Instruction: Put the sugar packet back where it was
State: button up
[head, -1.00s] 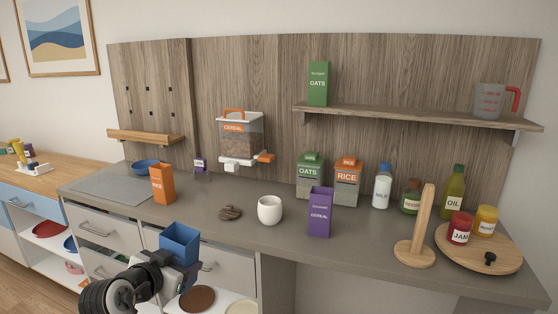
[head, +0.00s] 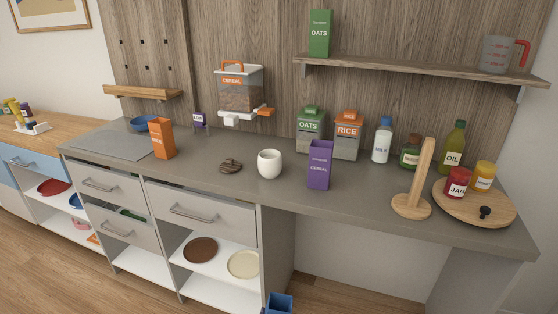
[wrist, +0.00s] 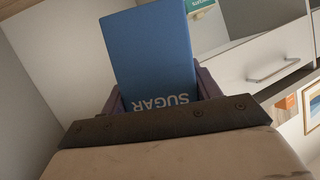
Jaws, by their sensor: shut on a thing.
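The sugar packet (wrist: 155,55) is a blue box with white SUGAR lettering, upside down in the wrist view. My gripper (wrist: 158,90) is shut on it, with a dark finger on each side. In the head view only the blue top of the packet (head: 279,303) shows at the bottom edge, low in front of the counter.
The grey counter (head: 250,190) holds an orange rice box (head: 162,139), a white cup (head: 270,164), a purple cereal box (head: 320,165) and a paper-towel stand (head: 420,180). A lower left drawer (head: 118,228) stands partly open. Open shelves hold plates (head: 201,250).

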jog(key=d, duration=0.8)
jog(key=shift+s+f, duration=0.4)
